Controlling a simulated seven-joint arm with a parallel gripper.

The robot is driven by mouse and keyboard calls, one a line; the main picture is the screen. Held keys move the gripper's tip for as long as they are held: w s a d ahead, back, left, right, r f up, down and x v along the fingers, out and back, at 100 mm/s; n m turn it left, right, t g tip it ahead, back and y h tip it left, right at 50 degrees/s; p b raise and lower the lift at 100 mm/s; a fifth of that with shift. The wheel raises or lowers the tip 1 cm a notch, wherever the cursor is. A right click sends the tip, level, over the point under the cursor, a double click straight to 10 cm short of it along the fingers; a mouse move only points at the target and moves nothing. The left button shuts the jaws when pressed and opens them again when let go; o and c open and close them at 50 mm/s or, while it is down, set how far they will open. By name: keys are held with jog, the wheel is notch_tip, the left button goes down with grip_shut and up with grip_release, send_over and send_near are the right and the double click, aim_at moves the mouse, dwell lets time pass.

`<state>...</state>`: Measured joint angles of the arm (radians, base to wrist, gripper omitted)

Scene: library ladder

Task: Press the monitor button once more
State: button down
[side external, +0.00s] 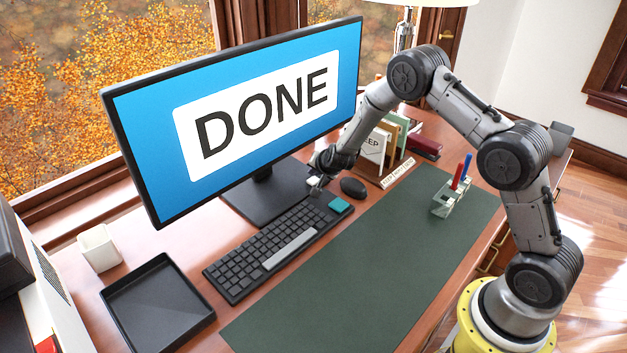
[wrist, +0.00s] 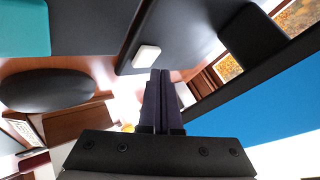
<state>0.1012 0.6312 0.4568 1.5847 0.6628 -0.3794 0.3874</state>
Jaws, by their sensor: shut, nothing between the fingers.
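The monitor (side external: 130,150) stands on the desk with a blue screen reading "DONE" in black on a white panel. My gripper (side external: 317,182) is low, just right of the monitor's dark base (side external: 262,205) and beyond the keyboard's right end. In the wrist view my gripper (wrist: 160,73) is shut and empty. A small white button-like block (wrist: 146,56) lies by the edge of a dark surface, just beyond the fingertips. I cannot tell whether the fingers touch it. The blue screen (wrist: 265,105) shows at the right of the wrist view.
The keyboard (side external: 265,248) with a teal key (side external: 340,206) and the mouse (side external: 353,187) lie close to my gripper. Upright books (side external: 395,140) stand behind, and a pen holder (side external: 450,203) is at right. The green mat (side external: 370,265) has bare room.

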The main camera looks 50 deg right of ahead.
aim_at(314, 182)
jog(key=shift+f, duration=0.15)
jog(key=shift+f, duration=0.3)
jog(key=shift+f, duration=0.5)
dwell(0.8)
jog(key=shift+r, duration=0.9)
jog(key=shift+r, duration=2.55)
